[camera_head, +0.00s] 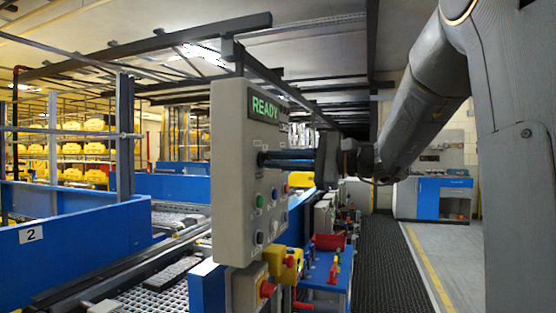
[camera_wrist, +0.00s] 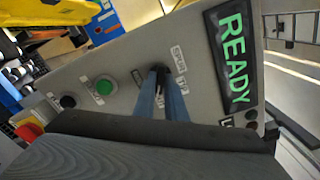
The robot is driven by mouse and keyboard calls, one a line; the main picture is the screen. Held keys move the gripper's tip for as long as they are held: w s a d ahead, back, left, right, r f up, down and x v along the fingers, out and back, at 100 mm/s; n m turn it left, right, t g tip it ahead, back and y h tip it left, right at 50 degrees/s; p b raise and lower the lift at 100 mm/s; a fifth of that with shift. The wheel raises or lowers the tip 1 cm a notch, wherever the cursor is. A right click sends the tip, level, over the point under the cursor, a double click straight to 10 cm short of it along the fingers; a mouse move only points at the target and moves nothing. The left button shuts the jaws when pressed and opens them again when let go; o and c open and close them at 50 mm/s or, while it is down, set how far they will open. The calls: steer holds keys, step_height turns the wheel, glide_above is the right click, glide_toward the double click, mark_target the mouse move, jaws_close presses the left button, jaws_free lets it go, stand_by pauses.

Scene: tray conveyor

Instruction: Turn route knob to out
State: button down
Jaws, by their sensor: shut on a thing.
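The grey control box (camera_head: 228,180) hangs at the centre of the head view, with a display reading READY (camera_head: 265,107). In the wrist view, the black route knob (camera_wrist: 160,69) sits on the panel between small white labels, too blurred to read surely. My gripper (camera_wrist: 163,76) has its two blue fingers closed around this knob, partly covering it. In the head view my gripper (camera_head: 264,158) reaches the panel from the right, below the display. Which label the knob points to cannot be told.
On the same panel are a green button (camera_wrist: 104,87) and another black knob (camera_wrist: 68,101). Below the box are a yellow box with a red button (camera_head: 267,288) and a blue stand (camera_head: 325,275). A conveyor lies to the left; the dark floor mat (camera_head: 385,265) is clear.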

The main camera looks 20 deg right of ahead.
steer(key=c, duration=1.8)
jaws_free()
steer(key=b+v, duration=0.1)
steer(key=v, duration=0.6)
steer(key=shift+s+d+b, duration=0.25)
steer(key=shift+d+b, duration=0.05)
